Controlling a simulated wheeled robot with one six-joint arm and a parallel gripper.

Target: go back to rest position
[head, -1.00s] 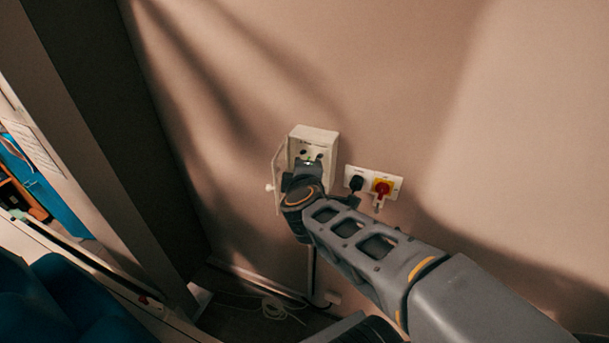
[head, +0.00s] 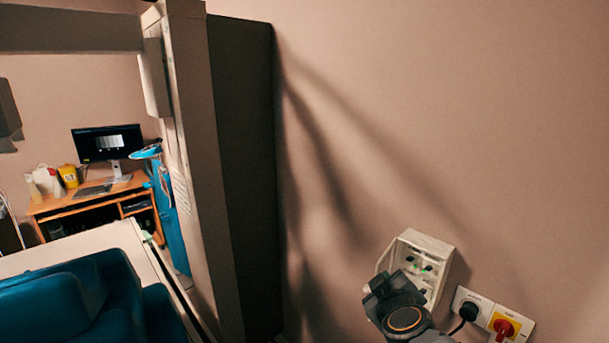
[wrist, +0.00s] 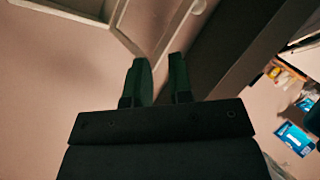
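My gripper (head: 383,284) is at the lower right of the head view, in front of a small open white wall box (head: 437,252) and covering part of it. In the wrist view the two dark fingers of my gripper (wrist: 159,72) stand apart with nothing between them. The box has dark knobs and a small green light inside, and its flap hangs open on the left. Whether the gripper touches the box cannot be told.
A socket plate with a black plug (head: 469,310) and a red and yellow switch (head: 503,326) is right of the box. A dark panel (head: 245,150) stands left. Beyond are a desk (head: 75,201) with a monitor (head: 107,142) and teal padded seating (head: 75,305).

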